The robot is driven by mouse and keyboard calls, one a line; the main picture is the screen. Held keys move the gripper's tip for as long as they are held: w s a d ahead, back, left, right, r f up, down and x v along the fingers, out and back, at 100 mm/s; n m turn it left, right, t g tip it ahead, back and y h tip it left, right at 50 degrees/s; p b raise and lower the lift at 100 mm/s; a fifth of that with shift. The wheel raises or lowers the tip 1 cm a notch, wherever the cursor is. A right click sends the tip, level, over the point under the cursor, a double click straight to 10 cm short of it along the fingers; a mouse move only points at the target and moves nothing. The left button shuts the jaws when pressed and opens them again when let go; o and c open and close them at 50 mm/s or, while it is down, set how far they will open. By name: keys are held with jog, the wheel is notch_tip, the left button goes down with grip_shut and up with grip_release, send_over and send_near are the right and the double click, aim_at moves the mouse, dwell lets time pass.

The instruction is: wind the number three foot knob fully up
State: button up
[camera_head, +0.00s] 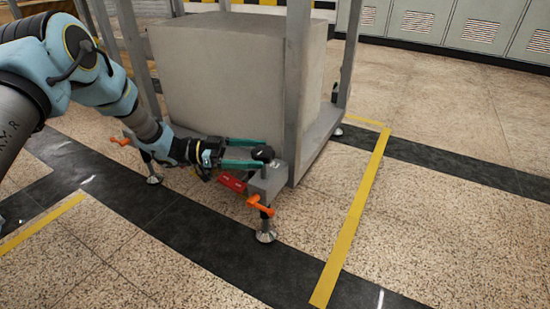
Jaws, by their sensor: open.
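A black knob (263,154) sits on top of the grey corner bracket (268,183) at the near right foot of a metal frame. No readable number shows, so I cannot tell whether it is the number three knob. My gripper (258,153) comes in from the left with two green fingers apart. The black knob lies at the fingertips, seemingly between them; contact is unclear. Below the bracket are an orange lever (260,206) and a round metal foot (266,235) close to the floor. A red tag (232,182) hangs left of the bracket, under my gripper.
The grey frame (299,80) holds a large pale block (225,75). Another foot (154,178) with an orange lever (120,141) stands at left, and one foot (337,131) at far right. The floor beyond the yellow line (350,225) is clear; lockers (440,22) stand behind.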

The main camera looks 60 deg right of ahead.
jog(key=b+x, duration=0.1)
jog(key=x, duration=0.4)
jog(key=shift+s+d+b, duration=0.2)
jog(key=shift+s+b, duration=0.15)
jog(key=shift+c, duration=0.2)
jog(key=c, duration=1.3)
jog(key=shift+r+n+t+h+p, duration=0.15)
jog(key=shift+n+t+h+p, duration=0.2)
jog(key=shift+h+p, duration=0.25)
